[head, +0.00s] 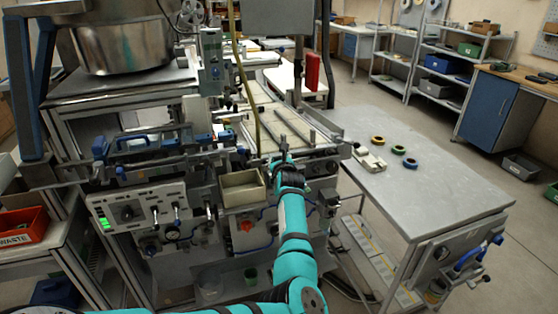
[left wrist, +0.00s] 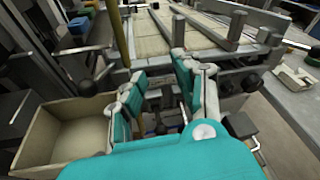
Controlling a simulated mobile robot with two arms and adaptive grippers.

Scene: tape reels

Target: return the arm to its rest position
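My left arm (head: 294,215) is teal and reaches from the bottom of the head view up to the machine. My left gripper (head: 284,160) is at the front edge of the machine's conveyor bed, right of the beige bin, partly hidden by its own wrist. In the left wrist view its teal fingers (left wrist: 165,85) stand apart with nothing seen between them, so it is open and empty. My right gripper is not in view.
A beige bin (head: 242,188) is fixed close left of the gripper. A red waste bin (head: 22,226) is far left.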

